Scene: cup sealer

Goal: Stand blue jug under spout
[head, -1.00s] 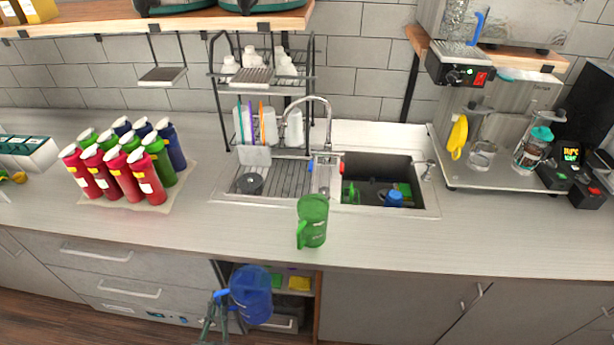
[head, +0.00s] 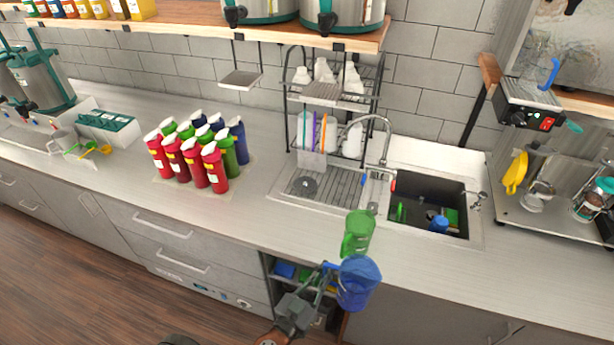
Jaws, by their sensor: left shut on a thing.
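The blue jug (head: 358,285) is a translucent blue pitcher, upright or nearly so, in front of the counter's front edge. My left gripper (head: 328,275) is shut on its handle from the left, and the arm comes up from the bottom. Several spouts show: black taps (head: 325,20) under the teal-based dispensers (head: 343,12) on the upper shelf, and a chrome sink tap (head: 386,125). I cannot tell which spout is meant. A small drip tray (head: 240,79) hangs below the shelf. My right gripper is out of view.
A green jug (head: 358,232) stands on the counter just behind the blue jug. Several red, green and blue bottles (head: 202,165) stand left of the sink (head: 428,203). A dish rack (head: 335,105) stands behind. The counter left of the green jug is clear.

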